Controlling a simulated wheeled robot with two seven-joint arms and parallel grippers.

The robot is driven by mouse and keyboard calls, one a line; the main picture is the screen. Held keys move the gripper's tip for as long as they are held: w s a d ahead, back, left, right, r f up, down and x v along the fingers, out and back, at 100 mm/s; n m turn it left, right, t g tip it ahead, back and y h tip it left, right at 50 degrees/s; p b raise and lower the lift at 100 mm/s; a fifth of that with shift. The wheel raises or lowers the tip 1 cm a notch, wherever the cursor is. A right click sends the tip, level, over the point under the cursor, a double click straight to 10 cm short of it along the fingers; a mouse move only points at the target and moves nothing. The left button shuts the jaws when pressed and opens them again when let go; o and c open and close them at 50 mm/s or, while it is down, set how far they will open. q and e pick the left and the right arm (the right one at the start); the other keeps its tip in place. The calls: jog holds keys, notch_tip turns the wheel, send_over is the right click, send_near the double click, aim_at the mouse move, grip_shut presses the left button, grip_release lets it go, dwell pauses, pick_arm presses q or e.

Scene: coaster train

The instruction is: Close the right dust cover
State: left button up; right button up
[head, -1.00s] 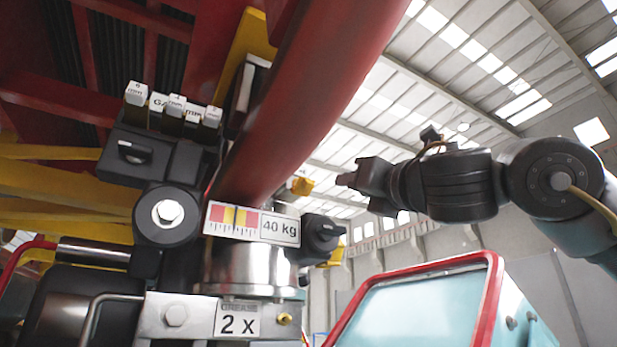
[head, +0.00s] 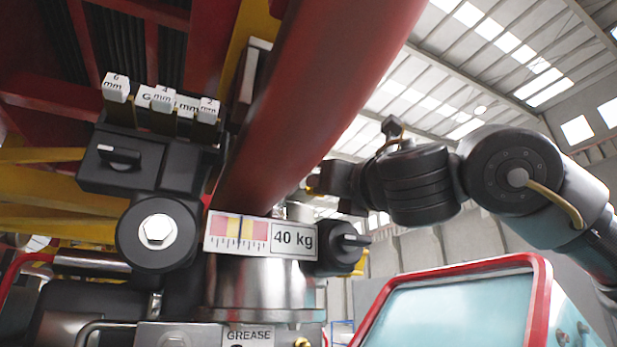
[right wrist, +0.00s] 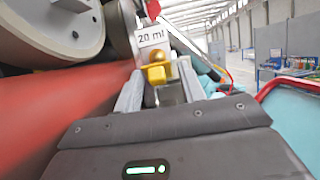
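A yellow fitting (right wrist: 157,74) with a rounded brass-coloured top sits below a "20 ml" label in the right wrist view. I cannot tell whether it is the right dust cover or whether that cover is open. My right gripper (right wrist: 158,94) is open, its two pale fingers on either side of the fitting's lower part. I cannot tell whether they touch it. In the head view my right gripper (head: 322,186) is beside the big red tube, and the fitting is mostly hidden there. My left gripper is not in view.
A thick red tube (head: 310,95) slants down to a metal collar (head: 262,285) with a "40 kg" label (head: 293,238). A black knob (head: 342,247) sticks out right of it. Black blocks (head: 155,165) crowd the left.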

jog(key=shift+w+a+r, duration=0.1)
jog(key=shift+w+r, duration=0.3)
jog(key=shift+w, duration=0.2)
jog(key=shift+w+a, duration=0.2)
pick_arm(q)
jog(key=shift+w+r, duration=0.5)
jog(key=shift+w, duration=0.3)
pick_arm(e)
jog(key=shift+s, duration=0.1)
